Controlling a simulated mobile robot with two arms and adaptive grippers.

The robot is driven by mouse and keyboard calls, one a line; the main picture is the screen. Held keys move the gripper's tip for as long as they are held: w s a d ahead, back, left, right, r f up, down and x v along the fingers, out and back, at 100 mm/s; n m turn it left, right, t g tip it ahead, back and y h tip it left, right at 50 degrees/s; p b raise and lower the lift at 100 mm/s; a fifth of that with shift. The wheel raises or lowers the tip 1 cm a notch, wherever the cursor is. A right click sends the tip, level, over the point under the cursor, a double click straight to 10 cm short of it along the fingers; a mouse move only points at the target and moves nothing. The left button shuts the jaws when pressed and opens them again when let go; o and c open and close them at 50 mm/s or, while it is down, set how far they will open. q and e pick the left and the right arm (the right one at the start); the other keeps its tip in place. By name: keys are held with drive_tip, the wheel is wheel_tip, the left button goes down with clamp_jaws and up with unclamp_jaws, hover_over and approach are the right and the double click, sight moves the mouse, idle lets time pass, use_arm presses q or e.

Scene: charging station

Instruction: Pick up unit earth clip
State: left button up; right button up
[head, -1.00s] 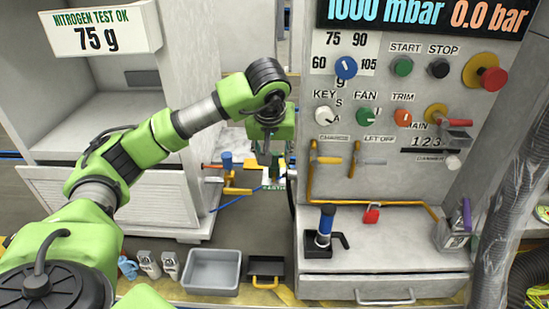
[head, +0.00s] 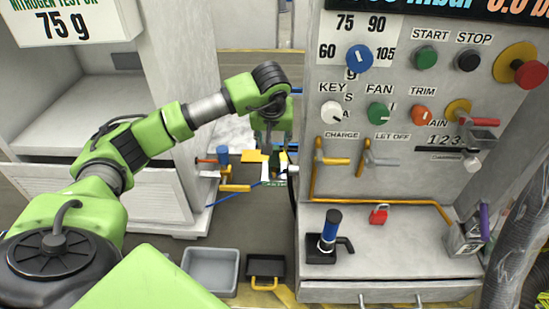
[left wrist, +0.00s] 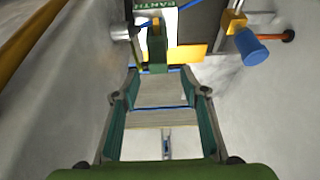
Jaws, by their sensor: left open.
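A small green clip with a yellow top, apparently the unit earth clip (left wrist: 157,48), shows just beyond my left fingertips in the left wrist view. A blue cable runs beside it, and a label reading EARTH (left wrist: 150,4) is behind it. My left gripper (left wrist: 160,82) is open, with its fingers either side of an empty gap roughly in line with the clip. In the head view my left gripper (head: 272,148) points down beside the panel's left side and partly hides the clip. I cannot tell whether they touch. My right gripper is in neither view.
The grey control panel (head: 325,190) stands close on the right. A yellow bracket (head: 236,187) with a blue knob (head: 222,155) is left of the gripper. A white cabinet (head: 150,190) is farther left. A grey tray (head: 212,270) lies below.

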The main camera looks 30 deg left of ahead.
sight(274, 150)
use_arm(q)
drive_tip(key=x, duration=0.2)
drive_tip(key=p+x, duration=0.1)
drive_tip(key=x, duration=0.2)
drive_tip(key=shift+d+f, duration=0.2)
drive_tip(key=shift+f, duration=0.15)
drive_tip(key=shift+w+a+f, duration=0.1)
drive_tip(key=shift+f, duration=0.1)
drive_tip(key=shift+r, duration=0.1)
drive_tip(key=c, duration=1)
clamp_jaws()
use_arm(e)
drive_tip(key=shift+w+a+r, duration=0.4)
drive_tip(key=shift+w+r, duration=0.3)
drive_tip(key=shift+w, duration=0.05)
